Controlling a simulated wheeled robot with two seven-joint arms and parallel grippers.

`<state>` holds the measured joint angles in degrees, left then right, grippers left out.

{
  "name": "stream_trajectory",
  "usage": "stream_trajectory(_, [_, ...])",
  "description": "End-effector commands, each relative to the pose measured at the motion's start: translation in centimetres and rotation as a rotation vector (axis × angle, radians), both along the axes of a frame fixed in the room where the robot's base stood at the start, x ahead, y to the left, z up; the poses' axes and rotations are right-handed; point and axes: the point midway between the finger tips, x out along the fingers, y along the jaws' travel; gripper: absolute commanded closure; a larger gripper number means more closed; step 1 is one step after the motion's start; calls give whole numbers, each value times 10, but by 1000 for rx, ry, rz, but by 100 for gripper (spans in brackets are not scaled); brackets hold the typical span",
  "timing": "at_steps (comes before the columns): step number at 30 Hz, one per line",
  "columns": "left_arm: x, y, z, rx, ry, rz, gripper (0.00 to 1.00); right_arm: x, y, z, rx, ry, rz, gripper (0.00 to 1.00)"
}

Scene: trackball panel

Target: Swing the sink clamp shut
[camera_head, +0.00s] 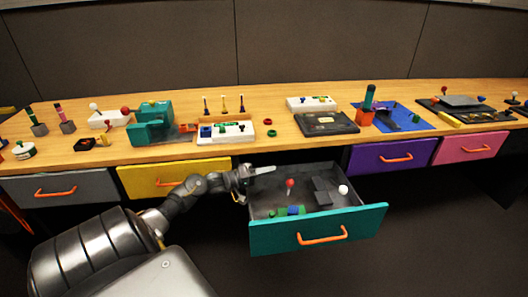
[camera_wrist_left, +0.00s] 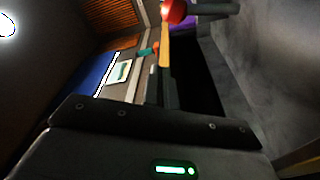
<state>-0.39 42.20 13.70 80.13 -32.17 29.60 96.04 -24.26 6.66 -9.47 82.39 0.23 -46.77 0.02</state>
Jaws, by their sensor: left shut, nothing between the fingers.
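No part is labelled as the sink clamp, and I cannot tell for sure which one it is. A red ball on a thin stalk (camera_head: 290,183) stands inside the open teal drawer (camera_head: 270,239). A dark grey block (camera_head: 322,190) and a white ball (camera_head: 343,189) are to its right in the drawer. My left gripper (camera_head: 268,169) is shut and empty at the drawer's back left, left of and above the red ball. In the left wrist view a red ball (camera_wrist_left: 174,11) with a dark bar shows beyond the fingers.
Green and blue blocks (camera_head: 287,211) lie at the drawer's front left. The drawer front has an orange handle (camera_head: 323,236). The wooden table (camera_head: 75,155) above carries many small devices, including a teal clamp-like unit (camera_head: 150,124) and a black panel (camera_head: 326,123).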

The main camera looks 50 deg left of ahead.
Motion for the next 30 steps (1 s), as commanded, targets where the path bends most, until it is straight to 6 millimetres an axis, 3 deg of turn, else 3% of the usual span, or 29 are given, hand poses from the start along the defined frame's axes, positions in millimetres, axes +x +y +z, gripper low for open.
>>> stream_trajectory(9, [56, -27, 6, 0, -2, 0, 100, 5, 2, 5, 4, -6, -1, 100])
stream_trajectory(18, [32, -48, -11, 1, 2, 1, 100, -8, -4, -8, -4, 8, 2, 100])
stream_trajectory(30, [28, -50, -14, 1, 1, 2, 100, -9, -5, -10, -5, 7, 2, 100])
